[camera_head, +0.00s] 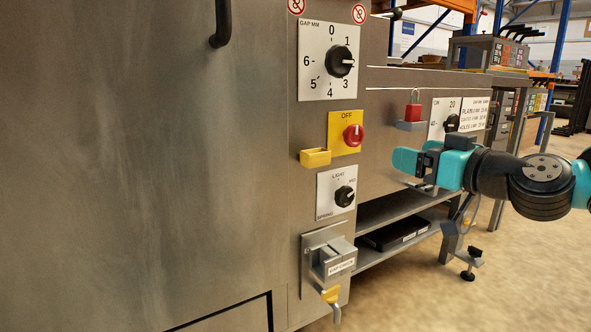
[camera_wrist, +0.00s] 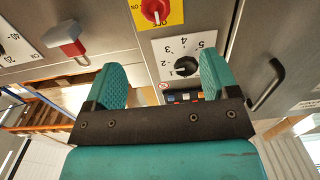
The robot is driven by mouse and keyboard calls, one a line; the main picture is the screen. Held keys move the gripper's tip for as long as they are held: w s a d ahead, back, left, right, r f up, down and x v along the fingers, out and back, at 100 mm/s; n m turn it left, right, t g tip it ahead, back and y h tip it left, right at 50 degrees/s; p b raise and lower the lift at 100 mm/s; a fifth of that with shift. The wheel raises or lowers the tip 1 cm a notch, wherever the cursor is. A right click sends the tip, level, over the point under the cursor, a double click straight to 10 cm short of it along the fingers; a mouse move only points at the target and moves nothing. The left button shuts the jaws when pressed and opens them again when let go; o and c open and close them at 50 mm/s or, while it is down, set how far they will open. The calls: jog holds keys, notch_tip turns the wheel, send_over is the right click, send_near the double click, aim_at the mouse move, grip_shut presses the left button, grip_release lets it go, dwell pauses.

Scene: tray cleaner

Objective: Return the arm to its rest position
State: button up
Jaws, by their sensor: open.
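My gripper (camera_head: 405,163) is at the right in the head view, held in front of the machine's panel, with its teal fingers pointing left. In the wrist view my gripper (camera_wrist: 163,84) shows two teal fingers set wide apart with nothing between them. Beyond the fingers, the panel appears upside down, with the gap dial (camera_wrist: 186,66) and the red knob (camera_wrist: 155,10). My arm reaches in from the right edge of the head view.
The machine front carries the gap dial (camera_head: 341,62), a red switch (camera_head: 353,135), a light dial (camera_head: 344,196) and a grey latch box (camera_head: 332,262). A red padlock (camera_head: 413,112) hangs near my gripper. A shelf (camera_head: 400,212) lies below. Open floor (camera_head: 530,270) is at the lower right.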

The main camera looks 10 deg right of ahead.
jog(key=s+a+r+n+g+y+p, duration=0.1)
jog(key=s+a+n+g+p, duration=0.1)
jog(key=s+a+g+p, duration=0.45)
jog(key=s+a+n+g+y+p, duration=0.15)
jog(key=s+a+g, duration=0.25)
jog(key=a, duration=0.5)
jog(key=s+r+g+h+p, duration=0.2)
jog(key=s+g+h+p, duration=0.4)
jog(key=s, duration=0.8)
notch_tip(320, 180, up, 37)
jog(key=m+y+p, duration=0.1)
jog(key=p, duration=3.6)
jog(key=shift+w+d+p, duration=0.2)
jog(key=shift+w+p, duration=0.15)
jog(key=shift+c, duration=0.2)
